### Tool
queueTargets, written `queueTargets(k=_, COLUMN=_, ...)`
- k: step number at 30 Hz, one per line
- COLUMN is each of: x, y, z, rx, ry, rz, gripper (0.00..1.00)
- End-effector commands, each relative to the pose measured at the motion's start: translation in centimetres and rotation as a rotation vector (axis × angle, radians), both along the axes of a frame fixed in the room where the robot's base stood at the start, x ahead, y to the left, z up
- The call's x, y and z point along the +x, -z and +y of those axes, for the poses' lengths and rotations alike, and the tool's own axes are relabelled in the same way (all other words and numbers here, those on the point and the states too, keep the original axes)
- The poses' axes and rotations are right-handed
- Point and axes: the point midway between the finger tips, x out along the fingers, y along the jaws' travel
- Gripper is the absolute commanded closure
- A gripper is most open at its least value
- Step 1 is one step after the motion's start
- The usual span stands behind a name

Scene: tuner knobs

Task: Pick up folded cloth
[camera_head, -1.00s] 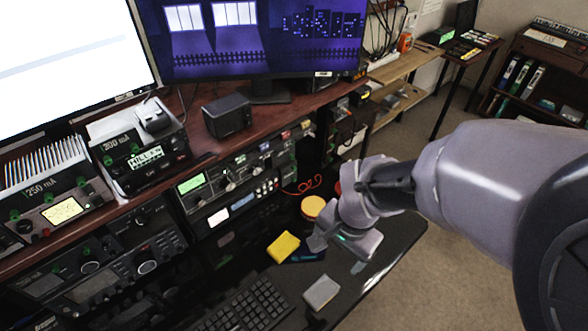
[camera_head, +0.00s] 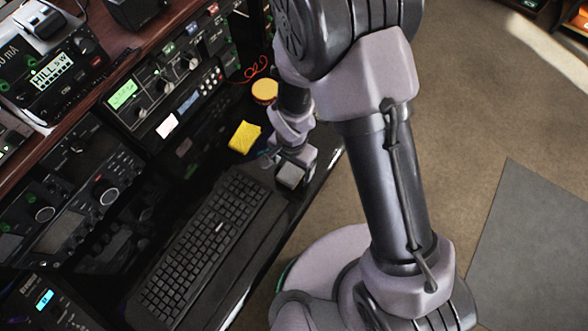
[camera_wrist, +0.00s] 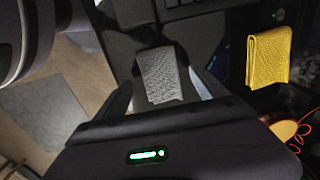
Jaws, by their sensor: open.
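A grey folded cloth (camera_head: 290,175) lies on the dark desk beside the keyboard's far end. In the wrist view the grey folded cloth (camera_wrist: 161,74) shows its ribbed surface between my fingers. A yellow folded cloth (camera_head: 244,137) lies farther back on the desk; in the wrist view it is at the right (camera_wrist: 268,57). My gripper (camera_wrist: 160,84) is open, with one finger on each side of the grey cloth in that view. In the head view my gripper (camera_head: 292,158) is over the grey cloth and partly hides it. Whether the fingers touch it, I cannot tell.
A black keyboard (camera_head: 205,240) lies left of the grey cloth. A round yellow-topped tin (camera_head: 264,91) and a red cable (camera_head: 258,67) are behind the yellow cloth. Radio gear (camera_head: 85,200) lines the left. The desk's right edge is close to my gripper.

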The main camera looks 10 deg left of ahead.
Motion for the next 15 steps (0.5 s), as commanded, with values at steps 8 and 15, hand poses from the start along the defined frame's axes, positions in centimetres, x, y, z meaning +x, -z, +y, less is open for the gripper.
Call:
queueTargets(k=8, x=-0.03, y=2.28, z=-0.03, rx=0.0, ry=0.001, rz=0.001, gripper=0.18)
queueTargets(k=15, x=-0.02, y=2.24, z=-0.03, rx=0.0, ry=0.001, rz=0.001, gripper=0.59)
